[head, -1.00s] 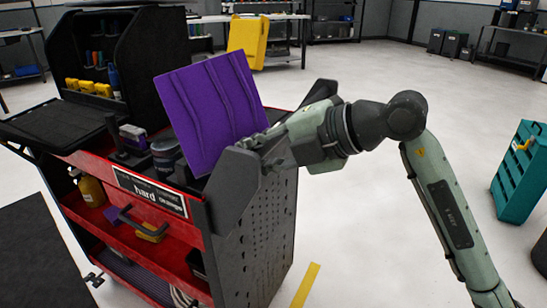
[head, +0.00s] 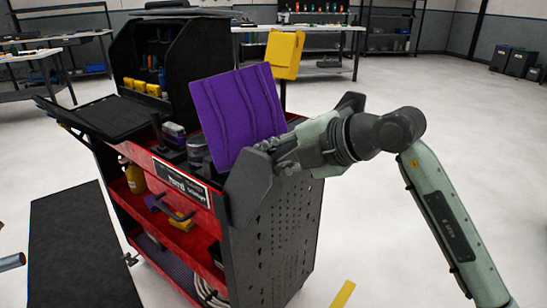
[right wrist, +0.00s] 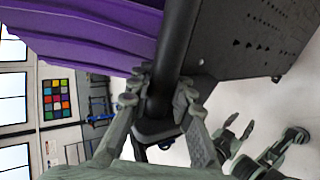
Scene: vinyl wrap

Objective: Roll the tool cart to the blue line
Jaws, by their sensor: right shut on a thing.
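The tool cart (head: 292,235) stands upright on the floor, a red and black trolley with shelves and a perforated black side panel. A purple corrugated panel (head: 238,112) leans at its top. My right gripper (head: 262,150) is at the cart's near top corner; in the right wrist view it (right wrist: 163,88) is shut around a black bar (right wrist: 170,62) of the cart beside the purple panel. A part with fingers like my left gripper's (right wrist: 240,140) shows at the lower right of that view, its jaw state unclear. The blue line is not in view.
A dark mat (head: 75,250) lies left of the cart. A yellow strip (head: 342,293) marks the floor at its front right. Dark boxes (head: 515,61) stand far right. Pale floor at the right is open.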

